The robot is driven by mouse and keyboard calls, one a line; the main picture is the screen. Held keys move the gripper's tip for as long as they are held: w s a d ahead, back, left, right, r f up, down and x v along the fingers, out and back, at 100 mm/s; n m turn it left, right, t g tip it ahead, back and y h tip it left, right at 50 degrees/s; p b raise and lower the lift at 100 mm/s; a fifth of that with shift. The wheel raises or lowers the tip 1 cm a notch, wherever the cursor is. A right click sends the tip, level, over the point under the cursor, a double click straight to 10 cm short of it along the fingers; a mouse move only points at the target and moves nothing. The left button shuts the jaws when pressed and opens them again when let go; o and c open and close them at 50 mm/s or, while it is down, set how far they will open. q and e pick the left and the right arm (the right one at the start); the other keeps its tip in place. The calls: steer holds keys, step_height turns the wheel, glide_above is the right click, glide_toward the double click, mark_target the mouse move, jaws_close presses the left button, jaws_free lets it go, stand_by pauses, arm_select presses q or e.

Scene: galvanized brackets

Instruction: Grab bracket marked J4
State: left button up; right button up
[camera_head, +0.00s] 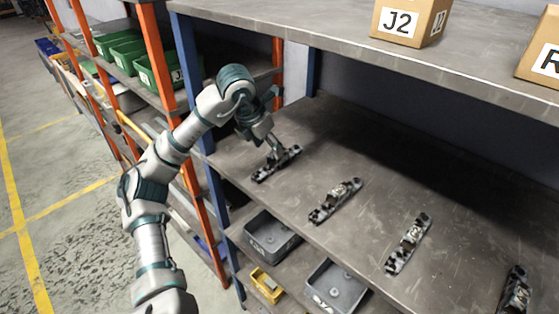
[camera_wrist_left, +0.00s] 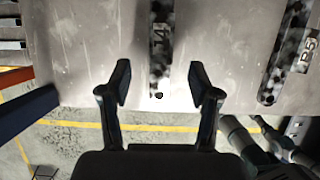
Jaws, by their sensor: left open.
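The bracket marked J4 (camera_wrist_left: 161,45) is a long, narrow, mottled grey and black strip lying on the shelf. It is the leftmost bracket in the head view (camera_head: 264,174). My left gripper (camera_wrist_left: 160,82) is open. In the wrist view its two fingers stand on either side of the near end of the J4 bracket, with gaps on both sides. In the head view my left gripper (camera_head: 274,150) is over this bracket and hides part of it. I cannot tell its exact height above the shelf. My right gripper is not in view.
A bracket marked R5 (camera_wrist_left: 290,55) lies beside it, and two more brackets (camera_head: 408,244) (camera_head: 516,292) lie farther right on the shelf (camera_head: 290,215). An upper shelf (camera_head: 330,32) holds a J2 box (camera_head: 411,20). A blue post (camera_head: 188,70) stands at left. Grey bins (camera_head: 338,288) sit below.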

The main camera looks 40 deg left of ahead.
arm_select(q)
steer(key=x, duration=0.3)
steer(key=shift+w+r, duration=0.15)
steer(key=shift+w, duration=0.05)
steer(key=shift+p+x, duration=0.7)
steer(key=shift+x, duration=1.65)
steer(key=shift+r, duration=0.15)
jaws_close()
